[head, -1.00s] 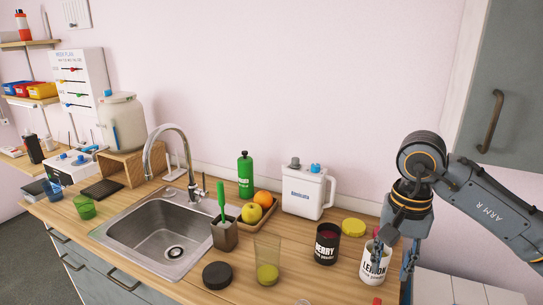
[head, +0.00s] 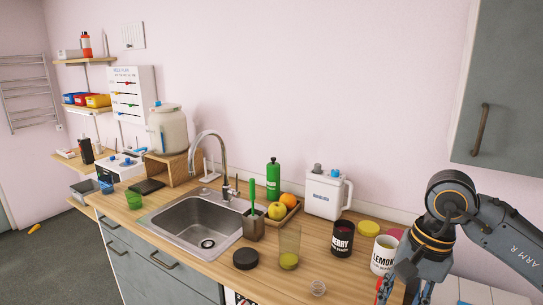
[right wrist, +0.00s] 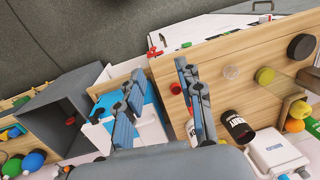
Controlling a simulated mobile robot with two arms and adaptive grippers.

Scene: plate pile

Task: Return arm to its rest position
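My right arm, marked "ARM R" (head: 508,240), comes in from the right in the head view. Its gripper (head: 402,290) points down at the lower right, in front of the white LEMON jar (head: 381,259) and partly cut off by the lower edge. In the right wrist view the two fingers of this gripper (right wrist: 162,100) stand apart with nothing held between them. The wooden counter (right wrist: 215,70) and a blue-and-white box (right wrist: 147,125) lie beyond them. My left arm and gripper are not in view.
Near the gripper stand the black BERRY jar (head: 342,240), a yellow lid (head: 368,227) and a glass (head: 289,246). A white jug (head: 325,195) stands by the wall. The sink (head: 200,225) is left of middle. A grey wall cabinet (head: 505,90) hangs at upper right.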

